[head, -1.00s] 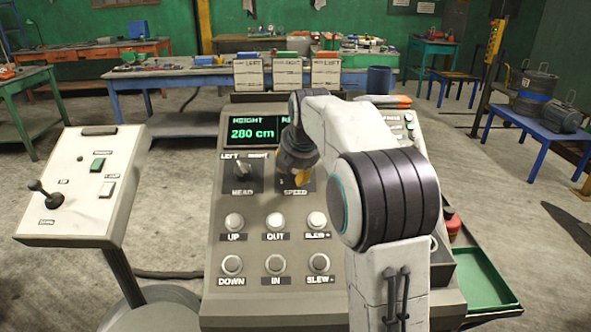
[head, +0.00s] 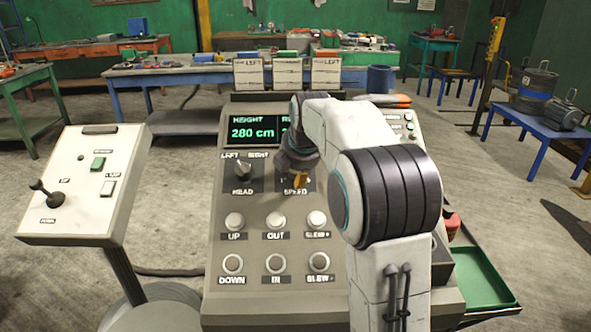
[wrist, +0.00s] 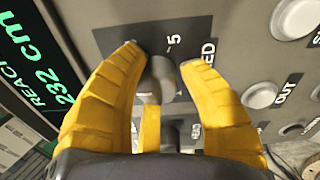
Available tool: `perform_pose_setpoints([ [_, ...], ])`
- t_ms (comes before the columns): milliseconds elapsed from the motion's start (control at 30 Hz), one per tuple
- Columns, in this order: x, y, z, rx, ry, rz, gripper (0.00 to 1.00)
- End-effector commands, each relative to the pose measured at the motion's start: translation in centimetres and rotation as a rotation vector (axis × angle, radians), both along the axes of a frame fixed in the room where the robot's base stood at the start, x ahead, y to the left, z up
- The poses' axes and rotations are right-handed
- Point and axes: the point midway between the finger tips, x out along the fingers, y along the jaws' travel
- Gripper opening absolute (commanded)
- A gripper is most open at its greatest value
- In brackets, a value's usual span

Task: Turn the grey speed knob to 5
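The grey speed knob (wrist: 157,80) stands on its dark plate in the wrist view, with the mark 5 (wrist: 171,38) printed beside its upper end. In the head view my gripper (head: 298,181) is over the SPEED plate (head: 294,190) and hides the knob. The other scale marks are hidden by the fingers.
The HEAD knob (head: 242,169) is just left of my gripper. Push buttons, including OUT (head: 275,221), lie below it on the console. The display (head: 251,131) reads height 280 cm; reach reads 232 cm in the wrist view (wrist: 40,65). A joystick box (head: 82,185) stands at left.

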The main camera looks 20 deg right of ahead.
Motion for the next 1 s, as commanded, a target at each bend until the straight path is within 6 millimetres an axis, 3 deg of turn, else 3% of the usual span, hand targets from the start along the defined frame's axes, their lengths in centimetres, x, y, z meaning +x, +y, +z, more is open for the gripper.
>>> perform_pose_setpoints([
  [233,0.1,0.0,0.1,-0.001,-0.004,0.001,0.6],
  [567,0.0,0.0,0.5,-0.002,-0.008,0.001,0.6],
  [767,-1.1,0.3,2.3,-0.003,-0.011,0.001,0.6],
  [1000,-3.4,0.8,5.8,-0.003,-0.011,0.001,0.6],
])
